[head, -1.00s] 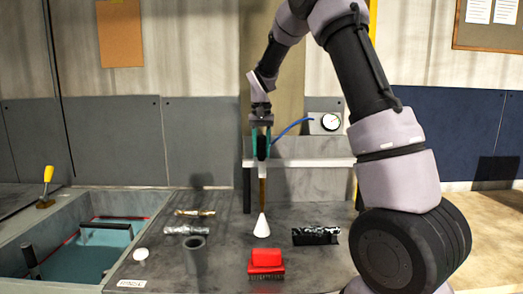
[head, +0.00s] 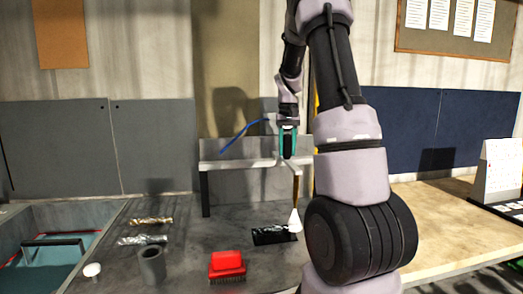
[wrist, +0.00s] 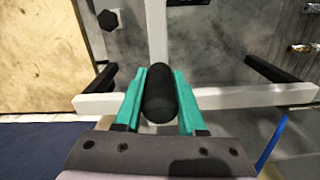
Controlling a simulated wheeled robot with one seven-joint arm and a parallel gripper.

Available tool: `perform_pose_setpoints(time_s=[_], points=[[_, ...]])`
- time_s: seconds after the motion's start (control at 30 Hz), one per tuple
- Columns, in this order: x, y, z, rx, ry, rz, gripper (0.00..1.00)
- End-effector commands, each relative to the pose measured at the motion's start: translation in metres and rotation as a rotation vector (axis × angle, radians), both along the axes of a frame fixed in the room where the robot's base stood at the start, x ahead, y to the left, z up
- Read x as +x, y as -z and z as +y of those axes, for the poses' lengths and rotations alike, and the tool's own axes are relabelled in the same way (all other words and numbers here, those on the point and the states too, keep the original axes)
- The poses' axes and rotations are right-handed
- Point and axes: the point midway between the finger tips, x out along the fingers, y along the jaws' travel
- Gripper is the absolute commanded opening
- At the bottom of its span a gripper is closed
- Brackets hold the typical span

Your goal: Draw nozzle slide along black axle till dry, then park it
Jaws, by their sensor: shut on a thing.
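My gripper (head: 287,142) is shut on the black round-ended handle (wrist: 160,95) of the nozzle slide, at the white rail (head: 240,164). In the wrist view, the teal fingers press both sides of the handle. A thin brown tube (head: 297,190) hangs below the rail and ends in a white cone (head: 295,221). The black axle (head: 268,236) lies on the grey bench with a few pale flecks on it. The cone is over its right end; I cannot tell whether they touch. I cannot make out the axle in the wrist view.
A red brush (head: 227,264) lies in front of the axle. A grey cup (head: 151,267), a brass-coloured axle (head: 151,220), a silver axle (head: 142,239) and a white knob (head: 91,270) are to the left. A blue hose (head: 238,138) rises behind the rail. A water basin (head: 60,250) is far left.

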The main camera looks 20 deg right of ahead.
Motion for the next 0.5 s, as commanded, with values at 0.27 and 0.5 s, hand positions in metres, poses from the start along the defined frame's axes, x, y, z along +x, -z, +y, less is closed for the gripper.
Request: perform_pose_setpoints(time_s=[0.27, 0.5], points=[[-0.011, 0.0, -0.056, -0.002, 0.004, 0.001, 0.0], [-0.014, 0.0, -0.072, -0.002, 0.001, 0.002, 0.0]])
